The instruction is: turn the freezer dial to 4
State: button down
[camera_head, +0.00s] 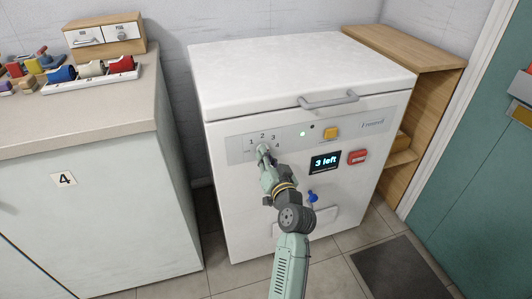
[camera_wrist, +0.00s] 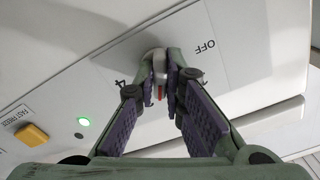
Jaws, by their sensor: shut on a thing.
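The white chest freezer (camera_head: 235,185) has a small round dial at the left of its front panel. In the wrist view the grey dial (camera_wrist: 159,58) sits between the fingertips of my gripper (camera_wrist: 161,75), shut on it from both sides. A red mark (camera_wrist: 160,92) on the dial shows between the fingers and points toward the bottom of that picture, away from OFF. The 4 shows to the left of the fingers; other numbers are partly hidden, so the exact setting cannot be told.
The panel also has a lit green light (camera_wrist: 83,121) and a yellow fast-freeze button (camera_wrist: 32,134). The lid handle (camera_head: 328,100) juts out above. A counter (camera_head: 75,110) stands left.

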jog(key=shift+m+p, duration=3.55)
jog(key=shift+m, duration=2.75)
jog(key=c, duration=1.7)
grip_release()
jog(key=shift+s, duration=0.1)
jog(key=v, duration=1.2)
jog(key=shift+r, duration=0.1)
